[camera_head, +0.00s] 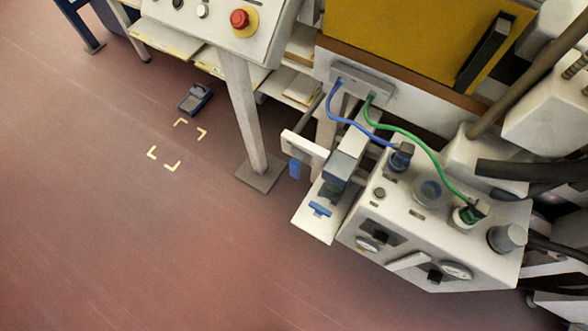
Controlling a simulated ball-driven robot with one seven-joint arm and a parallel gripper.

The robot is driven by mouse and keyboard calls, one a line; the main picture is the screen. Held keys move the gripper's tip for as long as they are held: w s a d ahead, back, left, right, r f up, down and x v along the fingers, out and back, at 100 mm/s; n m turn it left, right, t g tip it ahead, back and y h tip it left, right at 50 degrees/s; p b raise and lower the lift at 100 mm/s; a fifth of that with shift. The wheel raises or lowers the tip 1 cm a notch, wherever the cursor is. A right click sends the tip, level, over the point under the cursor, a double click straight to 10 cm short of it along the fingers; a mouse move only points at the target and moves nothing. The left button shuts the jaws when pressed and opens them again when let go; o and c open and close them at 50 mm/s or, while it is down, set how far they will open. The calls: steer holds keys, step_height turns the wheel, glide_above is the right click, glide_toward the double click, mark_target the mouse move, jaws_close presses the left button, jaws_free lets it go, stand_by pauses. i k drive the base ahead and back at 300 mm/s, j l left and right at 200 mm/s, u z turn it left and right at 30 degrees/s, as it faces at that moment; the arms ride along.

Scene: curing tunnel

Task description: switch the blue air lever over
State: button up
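A small blue handle (320,209) sits low on a pale plate (314,230) at the left of the white control box. It looks like the air lever, but it is small and its exact setting cannot be told. Another small blue piece (294,168) hangs below a white bracket (305,148) just up and left of it; I cannot tell what it is. A grey block (342,166) stands beside them and hides part of what lies behind the plate. I cannot make out my gripper in this view.
The white control box (400,225) bears gauges, knobs and plugs. A blue hose (355,124) and a green hose (410,137) arch above it. A post (243,120) carries a panel with a red button (239,19). Open floor lies left, with a small grey-blue device (195,98).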

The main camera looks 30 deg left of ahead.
mark_target(295, 164)
steer(key=j+u, duration=0.2)
steer(key=u, duration=0.2)
steer(key=j+u, duration=0.45)
steer(key=u, duration=0.3)
